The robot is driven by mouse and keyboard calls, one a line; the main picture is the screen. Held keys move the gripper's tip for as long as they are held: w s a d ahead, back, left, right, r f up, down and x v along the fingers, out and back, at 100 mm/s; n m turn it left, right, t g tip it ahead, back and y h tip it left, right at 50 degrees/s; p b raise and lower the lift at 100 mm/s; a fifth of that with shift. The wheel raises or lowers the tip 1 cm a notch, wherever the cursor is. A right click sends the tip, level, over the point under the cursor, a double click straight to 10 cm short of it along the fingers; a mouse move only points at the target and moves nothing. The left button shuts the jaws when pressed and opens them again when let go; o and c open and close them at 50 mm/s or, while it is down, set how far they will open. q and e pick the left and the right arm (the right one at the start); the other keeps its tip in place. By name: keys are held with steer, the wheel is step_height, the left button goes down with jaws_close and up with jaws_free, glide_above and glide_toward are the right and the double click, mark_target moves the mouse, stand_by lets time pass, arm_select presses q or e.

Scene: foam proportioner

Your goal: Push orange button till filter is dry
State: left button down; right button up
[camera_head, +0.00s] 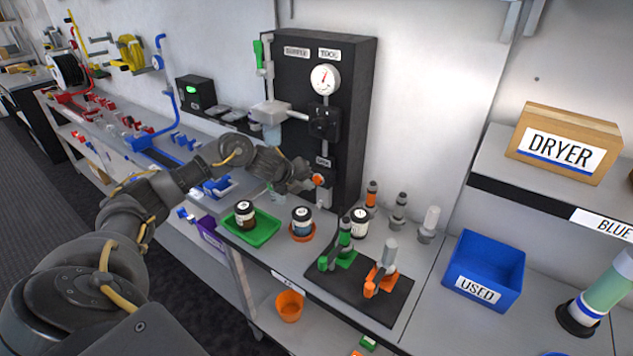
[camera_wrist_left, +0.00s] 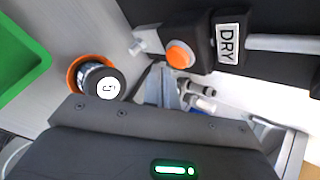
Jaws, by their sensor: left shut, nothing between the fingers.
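The orange button (camera_head: 319,180) sits low on the front of the black panel (camera_head: 345,95), just under a small label. In the left wrist view the orange button (camera_wrist_left: 180,55) is beside a white label reading DRY. My left gripper (camera_head: 310,183) is shut and empty, with its tips close to the button's left side. In the wrist view its fingertips (camera_wrist_left: 162,72) lie just below and left of the button; I cannot tell whether they touch it. I cannot tell which part is the filter. My right gripper is not in view.
A green tray (camera_head: 262,231) with a jar stands below my left forearm. Another jar (camera_head: 302,217) sits in an orange dish. A black mat (camera_head: 345,298) holds green and orange fixtures. A blue USED bin (camera_head: 498,255) and a DRYER box (camera_head: 592,130) are at the right.

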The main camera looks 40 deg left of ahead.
arm_select(q)
steer(key=shift+w, duration=0.1)
steer(key=shift+w, duration=0.3)
steer(key=shift+w, duration=0.45)
stand_by(0.8)
steer(key=shift+s, duration=0.9)
steer(key=shift+s+p, duration=0.3)
steer(key=shift+s, duration=2.15)
steer(key=shift+d, duration=0.15)
